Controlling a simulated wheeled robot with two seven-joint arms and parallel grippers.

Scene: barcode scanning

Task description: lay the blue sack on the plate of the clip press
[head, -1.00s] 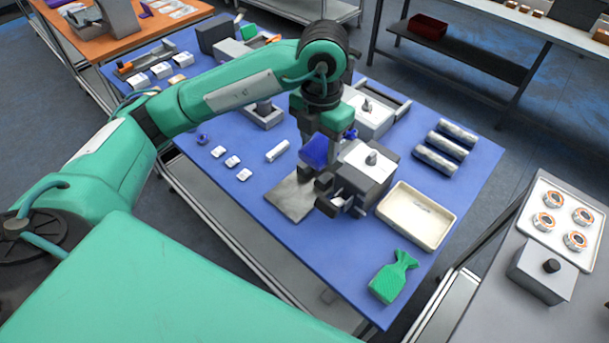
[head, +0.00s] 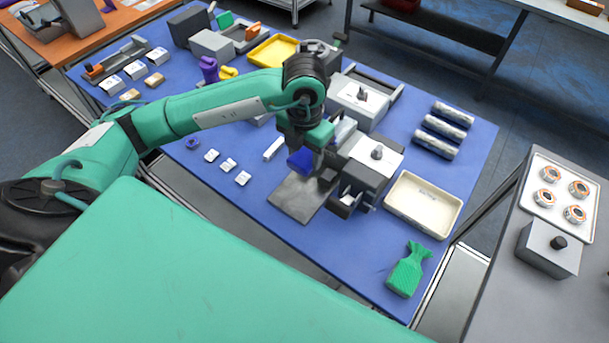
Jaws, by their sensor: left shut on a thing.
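The blue sack (head: 299,160) hangs under my left gripper (head: 309,152), which is shut on it. The fingers are largely hidden by the wrist and the sack. The clip press (head: 374,157) is a grey block with a light top and a round knob, just right of the sack. Its flat dark grey plate (head: 298,203) lies on the blue table in front of it and is bare. The sack shows at the plate's far edge; I cannot tell whether it touches it. My right gripper is not in view.
A cream tray (head: 398,216) and a green sack (head: 408,272) lie right of the press. Small white boxes (head: 228,165) lie left of the plate. Silver cylinders (head: 440,127) lie at the far right. The table front left of the green sack is clear.

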